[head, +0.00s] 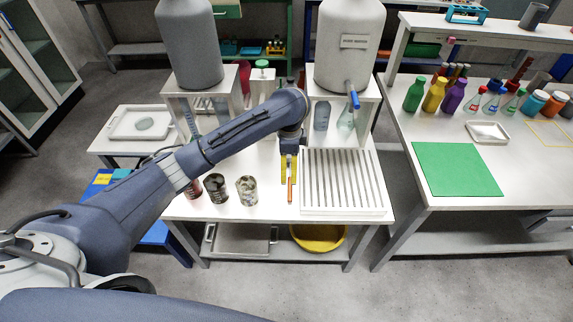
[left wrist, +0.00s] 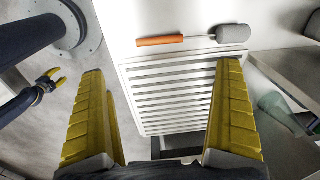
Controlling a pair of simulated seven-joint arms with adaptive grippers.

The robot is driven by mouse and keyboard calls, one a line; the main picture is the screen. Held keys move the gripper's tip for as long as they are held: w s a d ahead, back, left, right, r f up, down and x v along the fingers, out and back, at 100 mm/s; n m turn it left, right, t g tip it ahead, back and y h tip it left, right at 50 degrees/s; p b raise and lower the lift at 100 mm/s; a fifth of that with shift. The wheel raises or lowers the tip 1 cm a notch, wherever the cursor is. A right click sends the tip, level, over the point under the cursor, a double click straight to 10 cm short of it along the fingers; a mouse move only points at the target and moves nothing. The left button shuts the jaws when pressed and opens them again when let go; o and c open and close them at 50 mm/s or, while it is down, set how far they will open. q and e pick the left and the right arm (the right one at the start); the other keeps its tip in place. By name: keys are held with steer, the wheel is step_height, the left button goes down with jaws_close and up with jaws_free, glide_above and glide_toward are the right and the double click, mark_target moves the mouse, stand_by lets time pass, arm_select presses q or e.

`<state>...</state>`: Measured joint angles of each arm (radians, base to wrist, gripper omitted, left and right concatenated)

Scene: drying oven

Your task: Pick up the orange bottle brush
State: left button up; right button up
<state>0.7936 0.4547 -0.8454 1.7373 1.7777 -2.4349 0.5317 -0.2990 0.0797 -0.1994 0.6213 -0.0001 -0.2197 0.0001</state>
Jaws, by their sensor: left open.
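The bottle brush has an orange handle (head: 290,190) and lies on the white table beside the slatted rack. In the left wrist view the orange handle (left wrist: 160,41) points left and the grey head (left wrist: 232,33) points right, near the top edge. My left gripper (head: 289,175) is over the brush, hiding its head end in the head view. In the left wrist view the yellow fingers of my left gripper (left wrist: 162,68) are wide apart with nothing between them. My right gripper (left wrist: 53,80) shows small at the left of that view, its fingertips apart and empty.
The white slatted rack (head: 342,208) lies right of the brush. Several cans, such as one (head: 247,190), stand to its left. Behind are a large grey tank (head: 190,45) and a white tank (head: 347,50) on stands. A glass flask (left wrist: 272,103) is near the right finger.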

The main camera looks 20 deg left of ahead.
mark_target(289, 188)
arm_select(q)
steer(key=f, duration=1.5)
steer(key=shift+w+a+f, duration=0.15)
steer(key=shift+w+f, duration=0.1)
steer(key=shift+w, duration=0.1)
steer(key=shift+c, duration=0.4)
steer(key=c, duration=1.1)
